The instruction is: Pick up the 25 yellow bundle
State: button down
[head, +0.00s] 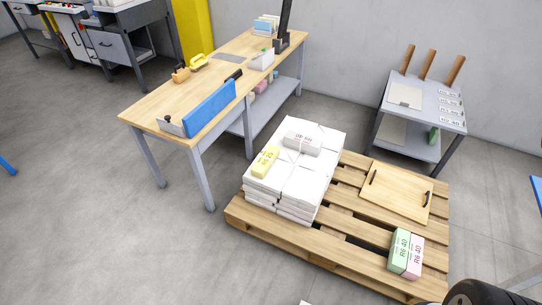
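A yellow bundle (265,161) with a printed label, too small to read surely, lies on the front left part of a white paper stack (310,182). The stack stands on the left part of a wooden pallet (285,237). A pale grey bundle (302,140) with a pinkish label lies behind it on the same stack. My gripper is not in view. A dark rounded part at the bottom right corner may be mine, but I cannot tell.
A green bundle (399,251) and a pink bundle (415,256) stand side by side on the pallet's front right. A handled wooden board (396,191) lies behind them. A wooden-topped workbench (152,101) stands left, a grey side table (437,103) back right.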

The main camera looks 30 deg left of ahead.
aim_at(265, 161)
jog(key=z, duration=1.3)
jog(key=i, duration=0.1)
jog(key=u, duration=3.25)
jog(key=k, duration=0.85)
jog(key=z, duration=0.35)
jog(key=i, duration=1)
jog(key=z, duration=0.05)
